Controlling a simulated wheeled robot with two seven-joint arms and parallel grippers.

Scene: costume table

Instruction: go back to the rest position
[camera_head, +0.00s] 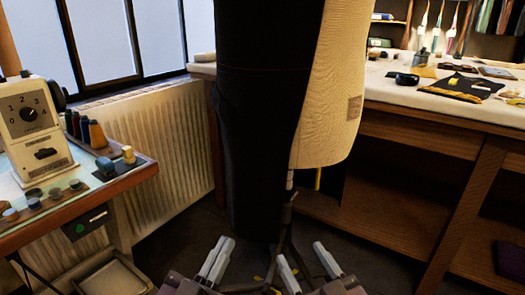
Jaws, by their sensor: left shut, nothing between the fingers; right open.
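My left gripper (217,258) is at the bottom of the head view, low in front of the dress form's stand. Its two pale fingers lie close together, shut with nothing between them. My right gripper (307,260) is to its right at the same height. Its fingers are spread apart, open and empty. The dress form (332,100) stands in the middle, with a black garment (262,110) hanging over its left side. Both grippers are below the garment's hem area. Most of both arms is out of view.
A sewing machine (35,125) and thread spools (95,133) stand on the left table (120,185). A radiator (165,145) is under the window. A long wooden workbench (385,97) with cloth and small tools runs along the right. Dark floor shows between them.

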